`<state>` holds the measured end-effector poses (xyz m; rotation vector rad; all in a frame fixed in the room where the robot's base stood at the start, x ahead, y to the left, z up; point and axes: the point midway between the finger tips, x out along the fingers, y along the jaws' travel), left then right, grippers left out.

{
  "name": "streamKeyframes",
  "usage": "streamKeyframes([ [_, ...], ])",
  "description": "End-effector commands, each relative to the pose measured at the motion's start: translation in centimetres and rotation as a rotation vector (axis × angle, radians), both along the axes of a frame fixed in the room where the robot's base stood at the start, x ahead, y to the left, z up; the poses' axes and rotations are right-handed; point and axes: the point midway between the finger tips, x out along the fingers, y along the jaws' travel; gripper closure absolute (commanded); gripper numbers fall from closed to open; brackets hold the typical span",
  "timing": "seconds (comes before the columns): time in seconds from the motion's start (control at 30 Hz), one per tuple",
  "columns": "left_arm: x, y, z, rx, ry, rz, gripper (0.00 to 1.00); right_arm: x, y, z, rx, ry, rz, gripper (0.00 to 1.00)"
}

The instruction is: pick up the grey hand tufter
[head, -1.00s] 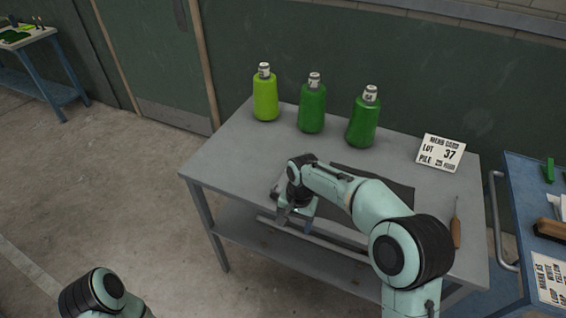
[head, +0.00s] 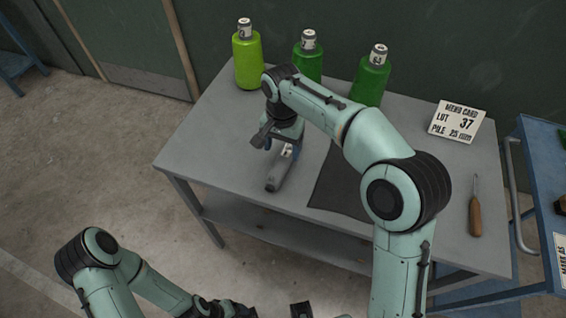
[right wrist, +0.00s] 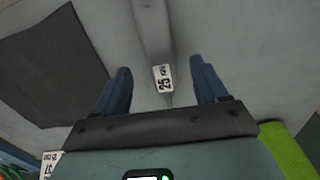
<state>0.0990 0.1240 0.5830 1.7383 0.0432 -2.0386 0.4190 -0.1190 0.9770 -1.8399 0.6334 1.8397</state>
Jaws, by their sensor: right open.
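The grey hand tufter (head: 277,178) lies on the grey table near its front left part, partly hidden by my right gripper. In the right wrist view the tufter (right wrist: 151,28) runs up from between the fingers, with a white "25" label (right wrist: 163,78) on it. My right gripper (head: 277,145) is over the tufter's far end, open, with one blue finger on each side and gaps between. The fingers also show in the right wrist view (right wrist: 160,72). My left gripper (head: 270,310) is at the bottom edge, mostly cut off; its jaws are unclear.
A dark mat (head: 335,185) lies right of the tufter. A lot card (head: 455,122) and a wooden-handled hook (head: 475,212) are further right. A blue cart (head: 545,180) adjoins.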

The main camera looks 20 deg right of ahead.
Motion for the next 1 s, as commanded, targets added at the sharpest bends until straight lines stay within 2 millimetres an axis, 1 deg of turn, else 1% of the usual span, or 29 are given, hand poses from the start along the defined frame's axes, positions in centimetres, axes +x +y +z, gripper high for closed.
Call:
streamKeyframes([
  [0.03, -0.1, 0.0, -0.2, 0.000, 0.000, 0.000, 0.23, 0.0, 0.0, -0.6, 0.000, 0.000, 0.000, 0.28],
  [0.17, -0.1, 0.0, -0.2, 0.000, 0.000, 0.000, 0.23, 0.0, 0.0, -1.3, 0.000, 0.000, 0.000, 0.28],
  [0.23, -0.1, 0.0, -0.3, 0.000, 0.001, 0.000, 0.23, 0.0, -0.1, -2.0, 0.001, 0.001, 0.000, 0.28],
  [0.4, -0.3, 0.0, -0.7, 0.000, 0.002, -0.001, 0.23, -0.2, -0.4, -4.7, 0.000, 0.004, 0.000, 0.28],
  [0.5, -0.3, 0.0, -0.9, 0.000, 0.003, 0.000, 0.23, -0.1, -0.3, -5.8, 0.001, 0.001, 0.000, 0.28],
  [0.6, -0.3, 0.0, -0.9, 0.000, 0.003, 0.000, 0.23, -0.1, -0.3, -6.3, 0.000, 0.000, 0.000, 0.28],
  [0.8, -0.3, 0.0, -0.9, 0.000, 0.003, 0.000, 0.23, -0.1, -0.3, -6.3, 0.001, -0.001, 0.001, 0.28],
  [0.83, -0.3, 0.0, -0.9, 0.000, 0.003, 0.000, 0.23, -0.1, -0.3, -6.3, 0.001, -0.001, 0.001, 0.34],
  [0.87, -0.3, 0.0, -0.9, 0.000, 0.003, 0.000, 0.23, -0.1, -0.3, -6.3, 0.001, -0.001, 0.001, 0.44],
  [0.9, -0.3, 0.0, -0.9, 0.000, 0.003, 0.000, 0.23, -0.1, -0.3, -6.3, 0.001, -0.001, 0.001, 0.57],
  [0.97, -0.3, 0.0, -0.9, 0.000, 0.003, 0.000, 0.23, -0.1, -0.3, -6.3, 0.001, -0.001, 0.001, 0.77],
  [1.0, -0.3, 0.0, -0.9, 0.000, 0.003, 0.000, 0.23, -0.1, -0.3, -6.3, 0.001, -0.001, 0.001, 0.90],
])
